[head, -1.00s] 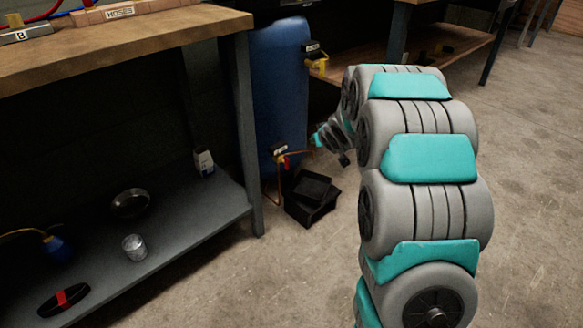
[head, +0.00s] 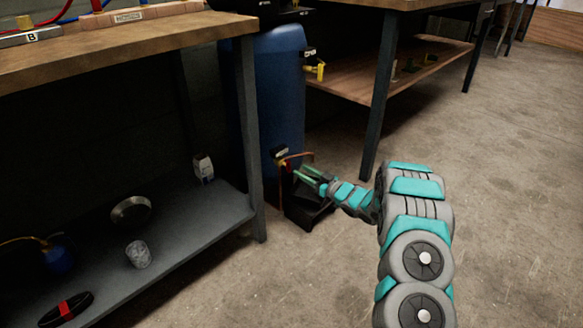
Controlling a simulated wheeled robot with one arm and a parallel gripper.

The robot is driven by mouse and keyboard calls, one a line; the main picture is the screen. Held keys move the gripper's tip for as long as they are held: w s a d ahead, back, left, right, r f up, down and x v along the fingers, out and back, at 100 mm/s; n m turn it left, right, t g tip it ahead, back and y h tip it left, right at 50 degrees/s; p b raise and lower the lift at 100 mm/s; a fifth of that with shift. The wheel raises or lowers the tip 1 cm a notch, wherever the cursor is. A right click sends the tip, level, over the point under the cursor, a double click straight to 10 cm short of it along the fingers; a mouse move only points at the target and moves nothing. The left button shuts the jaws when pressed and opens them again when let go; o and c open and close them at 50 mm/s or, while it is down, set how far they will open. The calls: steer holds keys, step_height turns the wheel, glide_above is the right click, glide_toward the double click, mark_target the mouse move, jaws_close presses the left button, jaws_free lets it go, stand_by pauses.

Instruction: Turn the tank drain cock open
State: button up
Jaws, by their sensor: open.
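The blue tank (head: 279,95) stands upright between the two benches. Its drain cock (head: 287,166), with a small red part and a copper pipe, is low on the tank's front. A black label or block sits just above it. My gripper (head: 308,176) is open and empty, just right of the drain cock, with its fingers pointing left toward it. I cannot tell whether the fingertips touch the cock. The fingers partly cover the copper pipe and the black bin below.
A black bin (head: 300,211) stands on the floor under the cock. The left bench's leg (head: 250,140) is close left of the tank. Its lower shelf (head: 190,240) holds a bowl and a cup. A yellow-handled valve (head: 319,70) sticks out higher on the tank. Open floor lies right.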

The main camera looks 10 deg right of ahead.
mark_target(289, 172)
steer(key=x, duration=0.7)
steer(key=shift+w+a, duration=0.25)
steer(key=shift+f, duration=0.1)
jaws_close()
